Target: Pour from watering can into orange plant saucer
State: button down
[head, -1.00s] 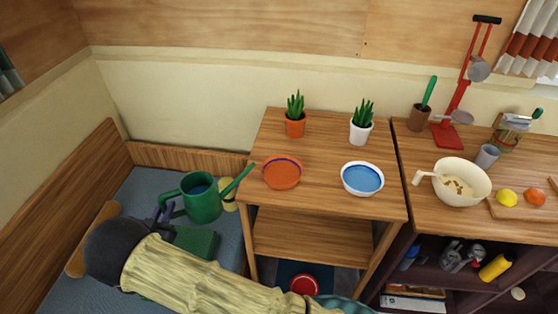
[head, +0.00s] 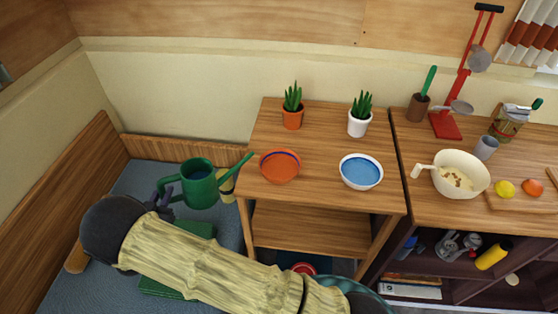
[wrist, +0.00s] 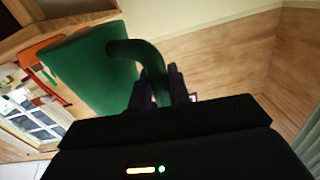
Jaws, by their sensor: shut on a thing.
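The green watering can (head: 199,187) is held roughly upright left of the small wooden table, with dark blue showing inside it. Its spout points up and right, and the tip is left of and a little above the orange plant saucer (head: 281,168) in the head view. The saucer rests on the table's left front and has a blue line at its rim. My gripper (head: 160,197) is shut on the can's handle, partly hidden by my arm. In the wrist view, my gripper (wrist: 157,92) closes around the curved handle beside the can's green body (wrist: 92,68).
A white-rimmed blue dish (head: 361,172) is right of the saucer. A cactus in an orange pot (head: 292,118) and one in a white pot (head: 359,122) stand behind. A yellowish object (head: 226,187) is partly hidden by the spout. A plywood wall is at left.

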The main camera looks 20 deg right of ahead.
aim_at(167, 182)
jog(key=shift+w+d+r+m+p, duration=0.15)
jog(key=shift+d+r+m+p, duration=0.15)
jog(key=shift+r, duration=0.2)
jog(key=shift+w+d+r+m+p, duration=0.1)
jog(key=shift+w+r+m+p, duration=0.1)
jog(key=shift+r+p, duration=0.25)
jog(key=shift+d+r+g+p, duration=0.25)
jog(key=shift+r+g+p, duration=0.05)
jog(key=shift+r+g, duration=0.1)
jog(key=shift+s+d+m, duration=0.15)
jog(key=shift+d+m, duration=0.05)
jog(key=shift+m, duration=0.1)
jog(key=shift+a, duration=0.1)
jog(key=shift+r+p, duration=0.15)
jog(key=shift+p, duration=0.15)
jog(key=shift+r+y, duration=0.1)
jog(key=shift+y, duration=0.3)
jog(key=shift+w+d+r+m, duration=0.15)
jog(key=shift+w+d+m, duration=0.05)
jog(key=shift+d+m, duration=0.1)
jog(key=shift+r+p, duration=0.15)
jog(key=shift+p, duration=0.25)
